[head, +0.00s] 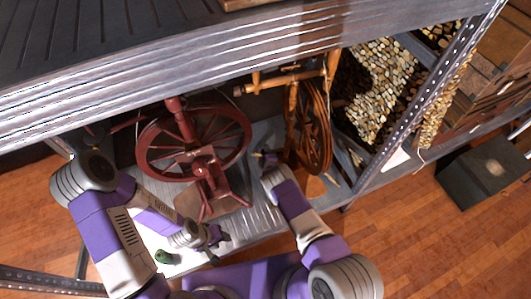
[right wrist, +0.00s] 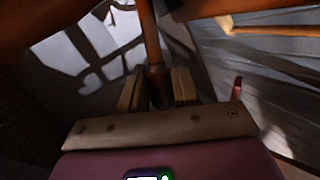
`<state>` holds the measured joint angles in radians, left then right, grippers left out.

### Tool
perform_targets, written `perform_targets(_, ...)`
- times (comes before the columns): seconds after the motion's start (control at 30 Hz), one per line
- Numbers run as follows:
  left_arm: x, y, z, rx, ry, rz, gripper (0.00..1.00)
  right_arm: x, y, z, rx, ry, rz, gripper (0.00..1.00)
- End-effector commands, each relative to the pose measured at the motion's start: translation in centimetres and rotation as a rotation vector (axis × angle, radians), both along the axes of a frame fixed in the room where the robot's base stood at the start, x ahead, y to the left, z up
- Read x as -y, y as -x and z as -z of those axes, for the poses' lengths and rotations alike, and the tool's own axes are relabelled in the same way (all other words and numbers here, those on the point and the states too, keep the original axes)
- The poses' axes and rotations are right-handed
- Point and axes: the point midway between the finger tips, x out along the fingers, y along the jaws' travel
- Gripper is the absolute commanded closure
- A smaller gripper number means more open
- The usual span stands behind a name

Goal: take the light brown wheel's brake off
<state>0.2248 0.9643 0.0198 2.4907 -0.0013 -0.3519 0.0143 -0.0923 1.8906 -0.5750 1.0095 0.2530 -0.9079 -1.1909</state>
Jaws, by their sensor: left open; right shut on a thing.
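The light brown spinning wheel (head: 316,130) stands on the metal shelf, right of centre in the head view. My right gripper (head: 264,157) is at its left side, low down. In the right wrist view my right gripper (right wrist: 157,88) is shut on an upright brown turned rod (right wrist: 151,45), between its two fingers. I cannot tell for sure whether this rod is the brake. My left gripper (head: 219,238) is open and empty near the shelf's front, below the dark red wheel and away from the light brown one.
A dark red spinning wheel (head: 195,143) stands on the shelf to the left, close to both arms. A small green object (head: 163,257) lies at the front left. Stacked firewood (head: 378,80) fills the right side. A metal shelf (head: 180,80) overhangs the wheels. A dark box (head: 487,165) is on the floor.

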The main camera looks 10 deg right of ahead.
Motion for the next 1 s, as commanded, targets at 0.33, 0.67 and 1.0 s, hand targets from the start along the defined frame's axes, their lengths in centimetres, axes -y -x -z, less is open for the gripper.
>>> perform_targets(0.33,0.0,0.0,-0.4,0.000,0.000,0.000,0.57,0.3,0.0,-0.8,-0.014,-0.132,0.000,1.00)
perform_targets(0.67,0.0,0.0,-0.4,0.000,0.000,0.000,0.57,0.4,-0.1,-1.1,-0.010,-0.152,0.003,1.00)
perform_targets(1.0,0.0,0.0,-0.4,0.000,0.000,0.000,0.57,0.5,-0.2,-1.2,-0.009,-0.149,0.003,0.48)
